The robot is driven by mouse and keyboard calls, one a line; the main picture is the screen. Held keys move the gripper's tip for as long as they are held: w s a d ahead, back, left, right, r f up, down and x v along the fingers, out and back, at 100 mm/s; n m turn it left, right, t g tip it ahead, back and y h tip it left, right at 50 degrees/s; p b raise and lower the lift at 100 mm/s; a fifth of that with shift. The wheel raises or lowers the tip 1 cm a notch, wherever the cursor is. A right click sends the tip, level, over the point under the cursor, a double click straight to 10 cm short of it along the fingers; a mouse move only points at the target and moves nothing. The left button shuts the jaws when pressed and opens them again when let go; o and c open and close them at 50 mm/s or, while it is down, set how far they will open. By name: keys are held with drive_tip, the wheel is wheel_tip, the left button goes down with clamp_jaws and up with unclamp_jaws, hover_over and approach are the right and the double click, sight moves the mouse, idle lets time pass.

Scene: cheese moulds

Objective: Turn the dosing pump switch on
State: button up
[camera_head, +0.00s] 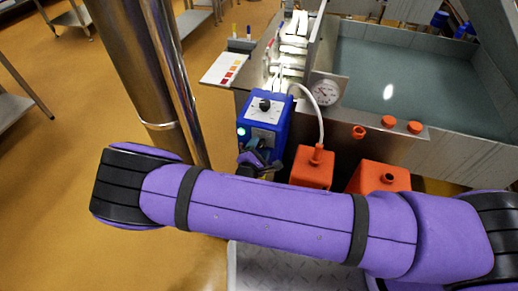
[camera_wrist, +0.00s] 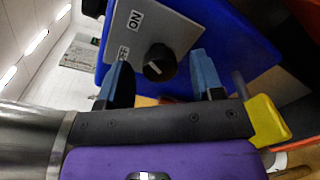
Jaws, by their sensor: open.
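The dosing pump (camera_head: 277,131) is a blue box with a pale front plate, standing by the steel vat. Its switch is a round black knob (camera_head: 265,104) on that plate. In the wrist view the knob (camera_wrist: 159,63) shows close up, with an ON label and a partly hidden second label on the plate (camera_wrist: 139,32). I cannot clearly tell which label the knob points to. My gripper (camera_wrist: 160,74) is open, its two blue-tipped fingers to either side of the knob in the picture. Contact is not visible. In the head view my gripper (camera_head: 258,163) is low before the pump, partly hidden.
A white hose (camera_head: 315,110) runs from the pump to an orange canister (camera_head: 313,168); another orange canister (camera_head: 385,177) stands to its right. A gauge (camera_head: 325,92) is on the vat (camera_head: 345,57). A steel column (camera_head: 150,75) rises left of the pump.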

drive_tip(key=shift+s, duration=0.1)
drive_tip(key=v, duration=1)
drive_tip(key=shift+s+a, duration=0.2)
drive_tip(key=shift+s, duration=0.05)
drive_tip(key=w+d+r+m+g+h, duration=0.1)
drive_tip(key=d+r+m+g, duration=0.45)
drive_tip(key=r, duration=0.45)
drive_tip(key=w+d+r+m+g, duration=0.1)
drive_tip(key=d+r+m+g, duration=0.3)
drive_tip(key=d+r, duration=0.45)
drive_tip(key=w+d+r+m+g+h, duration=0.1)
drive_tip(key=d+r+m+g, duration=0.35)
drive_tip(key=r, duration=0.75)
drive_tip(key=s+d+r+m+g+y, duration=0.1)
drive_tip(key=s+d+r+m+y, duration=0.4)
drive_tip(key=d+r, duration=0.5)
drive_tip(key=s+d+r+m+t+y, duration=0.2)
drive_tip(key=s+r+t+y, duration=0.1)
drive_tip(key=s+r, duration=0.7)
drive_tip(key=shift+s+d+r+t, duration=0.2)
drive_tip(key=shift+s+d+t, duration=0.35)
drive_tip(key=shift+s, duration=1.35)
